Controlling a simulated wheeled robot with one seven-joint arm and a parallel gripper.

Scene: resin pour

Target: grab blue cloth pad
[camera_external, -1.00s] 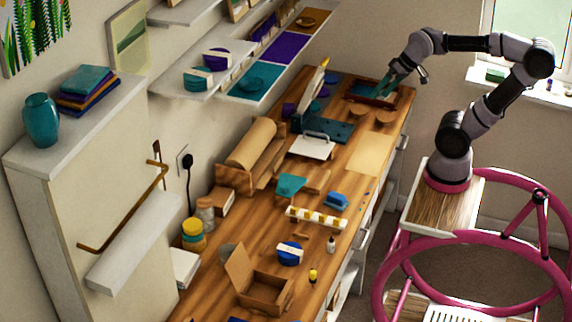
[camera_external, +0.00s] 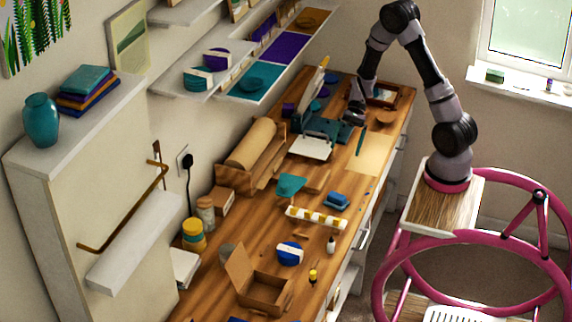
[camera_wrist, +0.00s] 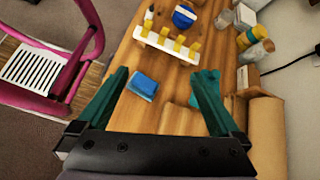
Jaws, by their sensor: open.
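The blue cloth pad (camera_external: 337,200) lies flat on the wooden worktop, right of the teal cloth-like item (camera_external: 290,185). In the wrist view the pad (camera_wrist: 143,85) is ahead of my gripper (camera_wrist: 160,76), between the lines of its two teal fingers and closer to the left one. My gripper (camera_external: 348,132) is open and empty. It is above the worktop, farther back than the pad and apart from it. The teal item (camera_wrist: 208,86) shows beside the right finger.
A white rack with yellow pieces (camera_external: 316,218) stands just in front of the pad. A blue round item with a white band (camera_external: 290,253), a small bottle (camera_external: 331,244) and an open cardboard box (camera_external: 262,292) are nearer the front.

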